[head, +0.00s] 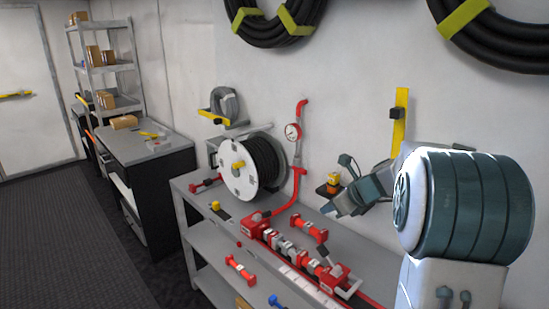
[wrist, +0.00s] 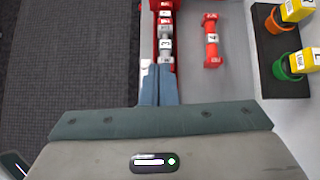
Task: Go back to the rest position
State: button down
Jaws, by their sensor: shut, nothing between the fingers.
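My gripper (head: 328,209) is shut and empty, held over the grey bench (head: 213,196) in the head view. In the wrist view my gripper (wrist: 159,72) shows its two blue-grey fingers pressed together. Their tips point along the red and silver proportioner row (head: 290,250), near a part labelled 3 (wrist: 165,45). The fingers look above the row, but the exact gap cannot be told. A red spool-shaped piece labelled 4 (wrist: 211,40) lies on the bench to the right of the fingers, apart from them.
A hose reel (head: 240,170), a red pipe with a gauge (head: 293,132) and a yellow-topped item (head: 333,182) stand at the bench's back. In the wrist view, a black tray (wrist: 267,70) holds orange and green parts with yellow tops. Open floor (head: 60,230) lies left.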

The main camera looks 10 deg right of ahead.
jog(key=s+a+r+n+g, duration=0.2)
jog(key=s+a+n, duration=0.4)
jog(key=s+n, duration=0.25)
jog(key=s+f+n+h, duration=0.1)
jog(key=s+n+h, duration=0.1)
jog(key=s+n, duration=0.7)
jog(key=s+a+f+n+g+h, duration=0.1)
jog(key=s+n+h, duration=0.2)
jog(key=s+n, duration=0.7)
jog(key=s, duration=0.3)
jog(key=shift+s+a+f, duration=0.15)
jog(key=shift+a+f, duration=0.15)
